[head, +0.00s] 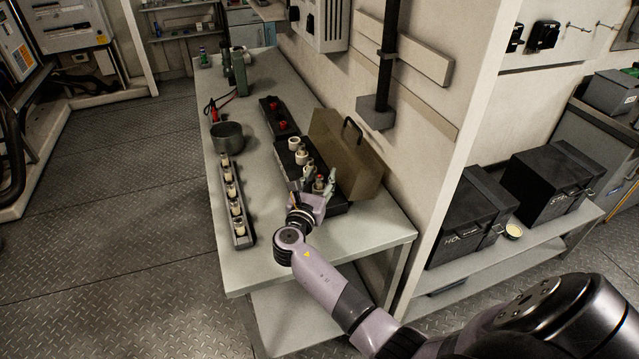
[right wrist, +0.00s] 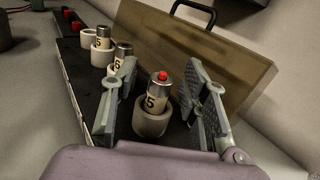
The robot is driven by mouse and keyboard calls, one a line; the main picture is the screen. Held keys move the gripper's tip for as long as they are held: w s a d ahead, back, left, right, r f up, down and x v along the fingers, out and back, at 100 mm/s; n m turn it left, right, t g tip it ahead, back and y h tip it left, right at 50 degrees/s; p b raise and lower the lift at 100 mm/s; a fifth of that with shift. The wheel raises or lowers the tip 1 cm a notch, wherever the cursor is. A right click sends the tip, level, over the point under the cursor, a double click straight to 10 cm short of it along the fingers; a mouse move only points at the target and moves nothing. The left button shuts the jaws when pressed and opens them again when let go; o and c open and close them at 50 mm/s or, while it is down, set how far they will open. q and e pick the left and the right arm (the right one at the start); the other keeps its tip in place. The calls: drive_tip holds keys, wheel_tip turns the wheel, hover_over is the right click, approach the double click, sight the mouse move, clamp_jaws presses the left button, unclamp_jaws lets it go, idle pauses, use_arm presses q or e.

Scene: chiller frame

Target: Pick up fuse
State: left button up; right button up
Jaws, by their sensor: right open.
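A fuse with a metal cap, a red top and a "5" on its pale body (right wrist: 158,95) stands in a round whitish holder (right wrist: 152,122) on a black block. In the head view this fuse (head: 319,182) shows small at the near end of the block (head: 340,208). My right gripper (head: 313,190) reaches over that end; its open fingers (right wrist: 162,92) stand on either side of the fuse in the right wrist view, and it holds nothing. Other fuses (right wrist: 122,55) stand in holders farther along the block. My left gripper is not in view.
A tan cover with a black handle (head: 345,155) leans close beside the block on the right. A narrow rack of several fuses (head: 247,241) and a metal pot (head: 228,137) stand on the table's left side. The table's near end (head: 375,235) is clear.

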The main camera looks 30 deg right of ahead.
drive_tip(key=shift+c, duration=0.5)
clamp_jaws()
